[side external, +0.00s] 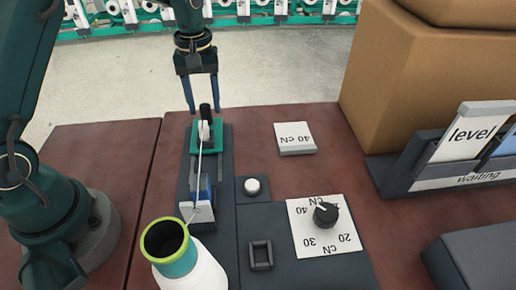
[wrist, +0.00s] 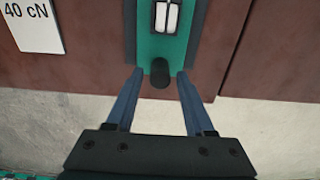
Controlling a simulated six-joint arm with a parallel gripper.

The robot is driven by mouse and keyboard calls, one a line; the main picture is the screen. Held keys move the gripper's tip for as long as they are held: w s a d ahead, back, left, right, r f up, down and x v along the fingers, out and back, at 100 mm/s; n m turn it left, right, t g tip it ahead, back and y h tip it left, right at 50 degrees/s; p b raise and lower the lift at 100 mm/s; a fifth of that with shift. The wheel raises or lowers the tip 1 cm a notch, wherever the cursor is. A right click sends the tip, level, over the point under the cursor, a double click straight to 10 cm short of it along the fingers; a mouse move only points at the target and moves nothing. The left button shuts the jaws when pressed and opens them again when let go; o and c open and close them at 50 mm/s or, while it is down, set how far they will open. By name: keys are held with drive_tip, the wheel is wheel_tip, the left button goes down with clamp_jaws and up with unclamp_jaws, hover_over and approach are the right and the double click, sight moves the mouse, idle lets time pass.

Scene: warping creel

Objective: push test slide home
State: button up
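The test slide is a green carriage (side external: 208,140) at the far end of a dark rail (side external: 189,170), with a black upright knob (side external: 206,112) and a white clamp piece (side external: 204,130). In the wrist view the green carriage (wrist: 150,48) and its black knob (wrist: 160,74) show at top centre. My gripper (side external: 204,108) is open, fingers pointing down at the knob. In the wrist view the knob appears between the open fingertips (wrist: 160,72), with gaps on both sides. I see no contact; the exact height difference is unclear.
A white thread runs from the clamp to a blue-and-white block (side external: 203,208) near a yarn cone (side external: 172,245). A white button (side external: 252,186), a dial (side external: 326,214) and a 40 cN card (side external: 295,138) sit to the right. A cardboard box (side external: 430,90) stands back right.

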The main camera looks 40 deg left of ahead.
sight(202, 125)
drive_tip(key=c, duration=0.6)
drive_tip(key=shift+s+d, duration=2.5)
drive_tip(key=shift+d, duration=0.05)
drive_tip(key=o, duration=0.9)
drive_tip(key=shift+r, duration=3.5)
drive_tip(key=shift+r, duration=0.15)
